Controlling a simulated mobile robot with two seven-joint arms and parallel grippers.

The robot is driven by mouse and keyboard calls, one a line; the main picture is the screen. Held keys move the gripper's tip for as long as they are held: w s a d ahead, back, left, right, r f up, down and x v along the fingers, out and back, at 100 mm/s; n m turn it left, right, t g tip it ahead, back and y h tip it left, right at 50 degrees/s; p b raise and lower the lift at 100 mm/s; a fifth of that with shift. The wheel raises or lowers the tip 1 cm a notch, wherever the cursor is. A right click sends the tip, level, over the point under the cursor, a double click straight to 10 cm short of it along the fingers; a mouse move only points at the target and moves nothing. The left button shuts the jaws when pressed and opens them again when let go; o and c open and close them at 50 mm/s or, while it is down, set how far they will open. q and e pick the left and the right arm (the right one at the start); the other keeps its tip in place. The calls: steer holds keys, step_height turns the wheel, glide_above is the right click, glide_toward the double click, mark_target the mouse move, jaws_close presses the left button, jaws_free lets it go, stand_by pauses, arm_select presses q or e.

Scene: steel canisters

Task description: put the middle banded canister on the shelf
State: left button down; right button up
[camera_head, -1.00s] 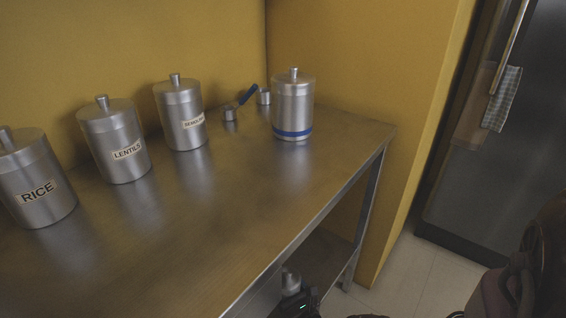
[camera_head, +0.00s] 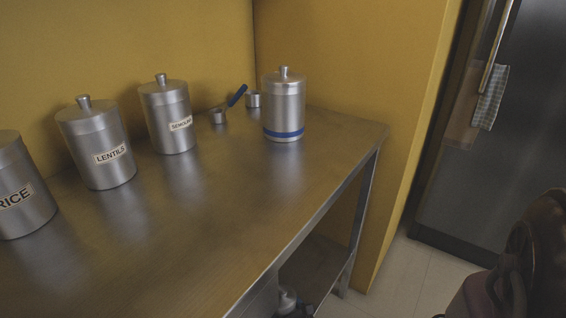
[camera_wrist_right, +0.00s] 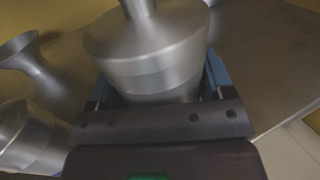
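A steel canister with a knobbed lid (camera_wrist_right: 150,50) fills the space between the blue fingers of my right gripper (camera_wrist_right: 162,88) in the right wrist view. The gripper appears shut on it; its lower part and any band are hidden. In the head view this canister (camera_head: 287,299) shows low at the table's front edge, by the lower shelf (camera_head: 318,268), with only a little of the gripper (camera_head: 307,310) visible. A canister with a blue band (camera_head: 284,108) stands upright on the tabletop (camera_head: 225,195). My left gripper is not in view.
Labelled canisters for rice (camera_head: 20,190), lentils (camera_head: 95,145) and semolina (camera_head: 168,118) stand on the tabletop, with measuring cups (camera_head: 218,116) behind. The right wrist view shows a funnel-shaped steel thing (camera_wrist_right: 18,52) and another steel canister (camera_wrist_right: 30,140) at the left.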

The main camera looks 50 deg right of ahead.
steer(key=o, duration=0.3)
steer(key=shift+o, duration=0.2)
steer(key=shift+r, duration=0.2)
arm_select(q)
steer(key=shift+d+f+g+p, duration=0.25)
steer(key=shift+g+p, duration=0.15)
steer(key=shift+p, duration=0.3)
arm_select(e)
steer(key=v, duration=1.2)
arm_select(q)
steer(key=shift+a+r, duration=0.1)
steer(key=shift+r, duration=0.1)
